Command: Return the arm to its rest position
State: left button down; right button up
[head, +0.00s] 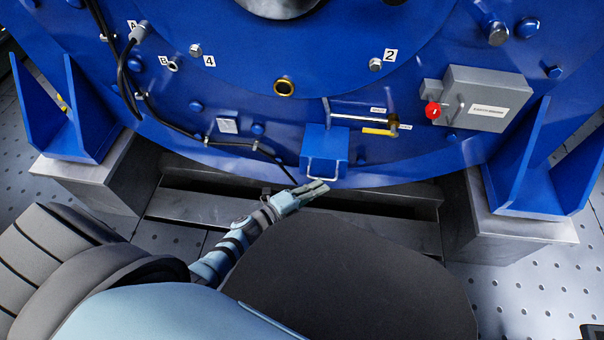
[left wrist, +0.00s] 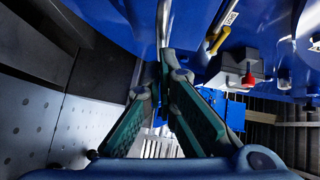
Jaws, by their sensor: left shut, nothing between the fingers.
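My left gripper (head: 318,187) is shut and empty in the head view. Its fingertips are just below the U-shaped metal handle (head: 324,168) of a small blue box (head: 325,145) on the motor's front. I cannot tell whether they touch the handle. In the left wrist view the left gripper (left wrist: 165,55) has its fingers together at the tips, with a metal bar (left wrist: 164,22) showing right beyond them. The blue motor housing (head: 290,115) fills the upper part of the head view. My right gripper is not in view.
A grey box with a red knob (head: 485,98) is at the right of the motor. A brass-tipped rod (head: 365,118) and a yellow handle (head: 380,132) sit above right of the blue box. Black cables (head: 190,128) run at the left. Grey support blocks (head: 520,220) flank the motor.

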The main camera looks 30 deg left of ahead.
pick_arm(q)
jog(key=s+d+p+v, duration=0.1)
jog(key=d+p+v, duration=0.1)
jog(key=v, duration=1.1)
jog(key=shift+p, duration=0.7)
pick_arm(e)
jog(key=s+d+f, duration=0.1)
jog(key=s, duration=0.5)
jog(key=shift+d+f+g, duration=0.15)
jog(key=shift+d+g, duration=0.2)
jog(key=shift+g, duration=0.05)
pick_arm(q)
jog(key=shift+w+d, duration=0.1)
